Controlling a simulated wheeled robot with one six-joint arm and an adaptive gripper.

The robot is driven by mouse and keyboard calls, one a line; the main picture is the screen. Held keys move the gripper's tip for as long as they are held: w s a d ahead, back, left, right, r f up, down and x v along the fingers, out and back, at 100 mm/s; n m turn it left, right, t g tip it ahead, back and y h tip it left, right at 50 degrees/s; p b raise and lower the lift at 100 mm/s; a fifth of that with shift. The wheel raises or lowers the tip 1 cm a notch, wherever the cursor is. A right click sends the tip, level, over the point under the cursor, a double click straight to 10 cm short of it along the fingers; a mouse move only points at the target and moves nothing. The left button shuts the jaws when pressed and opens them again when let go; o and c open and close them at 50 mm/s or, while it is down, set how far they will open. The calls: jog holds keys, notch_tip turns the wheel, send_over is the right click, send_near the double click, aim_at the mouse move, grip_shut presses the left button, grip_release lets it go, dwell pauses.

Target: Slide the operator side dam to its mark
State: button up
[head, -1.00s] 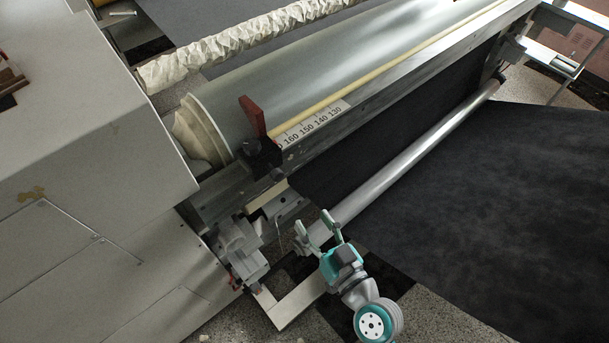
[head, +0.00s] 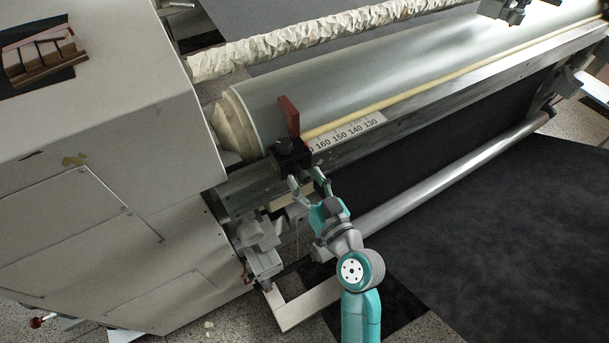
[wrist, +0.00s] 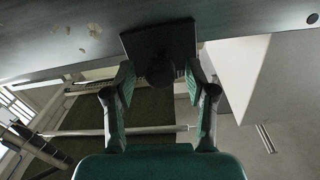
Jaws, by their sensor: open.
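The side dam has an upright red plate (head: 289,117) on a black clamp block (head: 292,154). It sits on the metal rail at the left end of the number scale (head: 345,134), just left of the 160; the marking there is partly hidden. My gripper (head: 307,178) is open just below and in front of the block, fingers pointing up at it. In the wrist view, my open gripper (wrist: 159,76) has one finger on each side of a dark round knob (wrist: 160,73) under the dark block (wrist: 158,38). Finger contact cannot be told.
A large grey roller (head: 400,88) and a crumpled paper roll (head: 320,40) lie behind the rail. A grey machine housing (head: 85,130) stands close on the left. A thin metal roller (head: 450,180) and dark sheet (head: 500,220) lie to the right below the rail.

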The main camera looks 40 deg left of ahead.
jog(key=shift+w+a, duration=0.25)
jog(key=shift+a, duration=0.4)
grip_shut()
jog(key=s, duration=0.1)
jog(key=s+a, duration=0.1)
jog(key=s, duration=0.1)
jog(key=s+a, duration=0.1)
jog(key=shift+s, duration=0.35)
grip_release()
jog(key=shift+d, duration=0.1)
jog(key=v, duration=1.2)
